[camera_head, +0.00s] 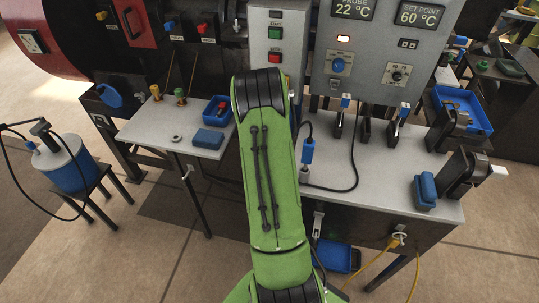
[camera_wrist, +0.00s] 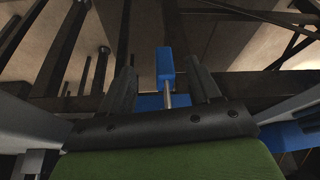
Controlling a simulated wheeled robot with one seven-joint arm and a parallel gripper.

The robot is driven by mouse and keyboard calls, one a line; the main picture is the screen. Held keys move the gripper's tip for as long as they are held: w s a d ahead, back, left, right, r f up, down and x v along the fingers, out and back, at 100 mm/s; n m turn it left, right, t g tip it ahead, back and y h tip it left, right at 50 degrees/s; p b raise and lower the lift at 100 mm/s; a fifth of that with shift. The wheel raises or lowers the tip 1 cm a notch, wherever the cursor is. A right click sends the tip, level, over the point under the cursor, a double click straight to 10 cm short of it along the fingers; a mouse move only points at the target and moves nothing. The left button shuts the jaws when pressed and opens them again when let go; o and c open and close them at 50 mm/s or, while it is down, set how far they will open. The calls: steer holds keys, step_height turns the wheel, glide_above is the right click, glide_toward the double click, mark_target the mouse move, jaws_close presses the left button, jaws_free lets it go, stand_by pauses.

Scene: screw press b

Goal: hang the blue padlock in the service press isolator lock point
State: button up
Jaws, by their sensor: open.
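My gripper (camera_wrist: 163,82) shows in the wrist view with its two dark fingers spread apart. A blue block (camera_wrist: 165,62) on a thin metal rod (camera_wrist: 168,93) shows between the fingers in that view; I cannot tell whether it is the blue padlock or how far off it is. Neither finger visibly touches it. In the head view my green arm hides the gripper. A small blue piece (camera_head: 167,27) and a small red piece (camera_head: 204,28) sit on the dark press body at the upper left. I cannot tell which piece is the isolator lock point.
A grey control cabinet (camera_head: 375,55) stands behind the right bench (camera_head: 400,180). Dark upright pieces (camera_head: 365,130) and a blue connector (camera_head: 308,152) with black cable are on that bench. The left bench (camera_head: 150,127) holds a blue tray (camera_head: 212,112) and a blue block (camera_head: 208,139).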

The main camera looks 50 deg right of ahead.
steer(key=w+d, duration=0.1)
steer(key=d, duration=0.1)
steer(key=w+d, duration=0.1)
steer(key=shift+w+d+f, duration=0.2)
steer(key=shift+w+d, duration=0.1)
steer(key=shift+d, duration=0.05)
steer(key=shift+f+b, duration=0.35)
steer(key=shift+f, duration=0.05)
jaws_close()
steer(key=shift+c, duration=0.3)
jaws_free()
steer(key=shift+r, duration=0.1)
steer(key=p+v, duration=0.3)
steer(key=v, duration=1.2)
steer(key=shift+r, duration=0.35)
